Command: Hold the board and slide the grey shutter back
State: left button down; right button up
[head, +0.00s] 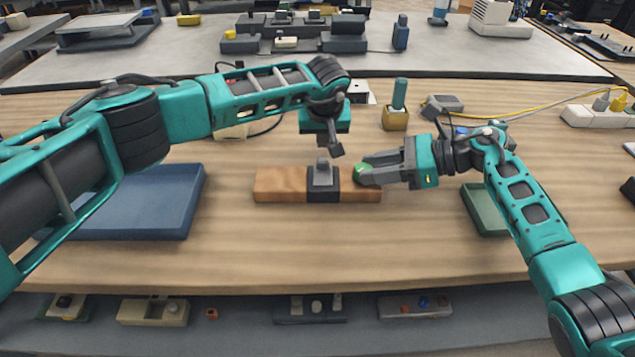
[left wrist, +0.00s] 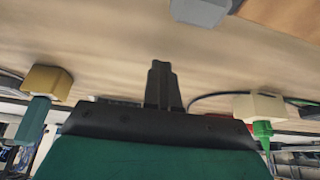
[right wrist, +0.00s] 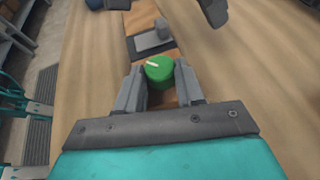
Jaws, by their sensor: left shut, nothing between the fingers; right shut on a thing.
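A wooden board (head: 280,184) lies mid-table. A dark band with a grey block-shaped shutter (head: 323,176) crosses its middle; a green round knob (head: 360,168) stands on its right end. My right gripper (head: 362,172) is shut on the green knob; the right wrist view shows its fingers on both sides of the knob (right wrist: 159,69). The shutter (right wrist: 152,37) lies beyond it. My left gripper (head: 336,151) is shut and empty, just above and behind the shutter, apart from it. In the left wrist view its fingers (left wrist: 161,85) are together, with the shutter (left wrist: 200,10) at the top edge.
A blue tray (head: 150,205) lies to the left and a green tray (head: 482,208) to the right, partly behind my right arm. A yellow block with a green peg (head: 396,118) and a grey box with a cable (head: 443,105) stand behind. The table in front of the board is clear.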

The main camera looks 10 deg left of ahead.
pick_arm(q)
jog(key=shift+w+a, duration=0.15)
jog(key=shift+w, duration=0.45)
dwell(0.3)
jog(key=c, duration=0.7)
grip_release()
notch_tip(320, 180, up, 8)
jog(key=shift+r, duration=0.1)
dwell(0.4)
